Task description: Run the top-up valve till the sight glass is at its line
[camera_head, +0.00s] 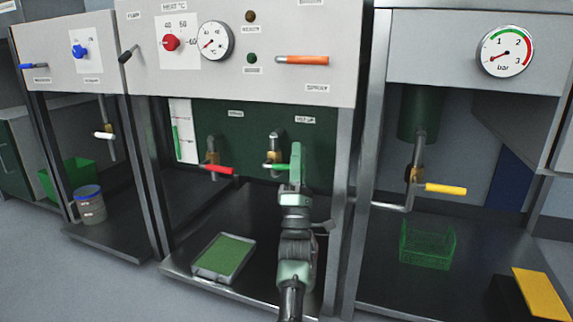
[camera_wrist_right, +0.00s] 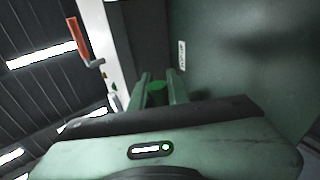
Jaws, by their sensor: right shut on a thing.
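The top-up valve (camera_head: 273,151) is a brass tap with a green lever (camera_head: 276,167), under a label at the middle bay's dark green back panel. My right gripper (camera_head: 296,165) is shut on the green lever, and its fingers hide the lever's end. In the right wrist view a green piece of the lever (camera_wrist_right: 156,87) shows between the two fingers. The sight glass (camera_head: 184,130) is a pale upright strip at the left of that panel, with a green column along its left side. Its line is too small to make out. My left gripper is out of view.
A red-levered valve (camera_head: 218,169) sits left of the green one. A tray with a green inside (camera_head: 197,268) lies on the bay floor. An orange lever (camera_head: 302,60), a red knob (camera_head: 171,42) and a dial (camera_head: 215,41) are above. A yellow-levered valve (camera_head: 445,189) is in the right bay.

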